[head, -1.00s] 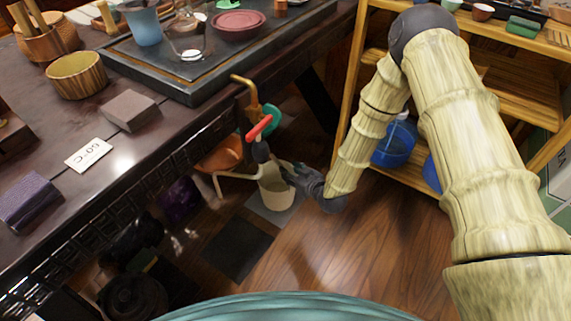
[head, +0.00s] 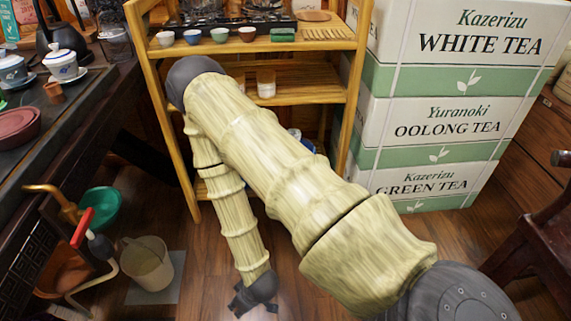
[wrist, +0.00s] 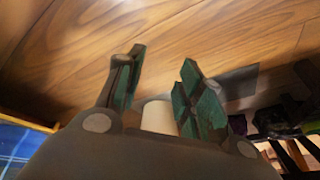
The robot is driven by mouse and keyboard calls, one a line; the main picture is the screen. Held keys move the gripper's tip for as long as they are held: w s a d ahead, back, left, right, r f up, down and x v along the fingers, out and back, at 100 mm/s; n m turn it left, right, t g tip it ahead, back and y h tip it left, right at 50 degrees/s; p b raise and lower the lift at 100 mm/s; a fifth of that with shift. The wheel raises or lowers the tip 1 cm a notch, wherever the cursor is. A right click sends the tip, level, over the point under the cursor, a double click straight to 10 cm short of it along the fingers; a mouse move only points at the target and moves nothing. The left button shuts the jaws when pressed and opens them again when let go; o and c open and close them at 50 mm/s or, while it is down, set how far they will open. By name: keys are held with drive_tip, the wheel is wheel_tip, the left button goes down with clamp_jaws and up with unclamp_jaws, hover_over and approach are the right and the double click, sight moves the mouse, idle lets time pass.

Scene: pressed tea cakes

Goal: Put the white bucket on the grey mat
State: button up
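The white bucket (head: 147,266) stands upright at the lower left of the head view, its base over a light grey mat (head: 172,292) on the floor. My gripper (head: 240,301) is low over the floor to the right of the bucket, with a clear gap between them. In the wrist view, the fingers of my gripper (wrist: 155,85) are spread, with green pads. A pale thing, likely the bucket (wrist: 158,117), shows beyond and between them, not held. A dark grey patch (wrist: 238,82), seemingly a mat, lies on the floor past the right finger.
A tap with a red handle (head: 82,228), a green bowl (head: 102,211) and an orange basin (head: 64,272) are left of the bucket. A wooden shelf (head: 185,190) stands behind my arm. Tea boxes (head: 440,130) are stacked right. Wooden floor is open around my gripper.

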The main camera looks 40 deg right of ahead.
drive_tip(key=s+d+r+m+g+h, duration=0.1)
drive_tip(key=s+d+g, duration=0.1)
drive_tip(key=s, duration=0.5)
drive_tip(key=s+d+m+g+h, duration=0.1)
drive_tip(key=s+d, duration=0.2)
drive_tip(key=s, duration=0.4)
drive_tip(key=shift+s+d+r+g, duration=0.2)
drive_tip(key=shift+s+r+g, duration=0.1)
drive_tip(key=shift+r+g, duration=0.1)
